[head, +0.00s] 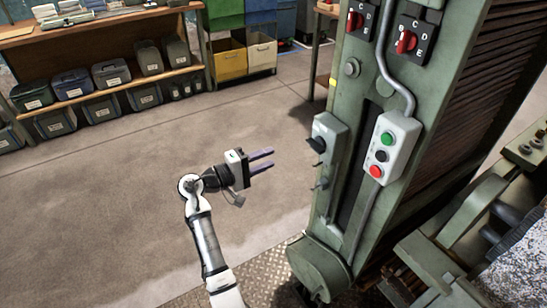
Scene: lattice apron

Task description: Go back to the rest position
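My gripper (261,160) is at the middle of the head view, at the end of my white and black arm. Its two dark purple fingers point right and stand apart with nothing between them. The fingertips are apart from the green machine column (345,140) to their right, as seen in the picture. No held object shows.
The column carries a grey switch box (327,141), a button box (390,148) with green, black and red buttons, and red rotary switches (405,42). A shelf (110,88) with labelled bins stands at back left. The concrete floor (100,200) at left is clear.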

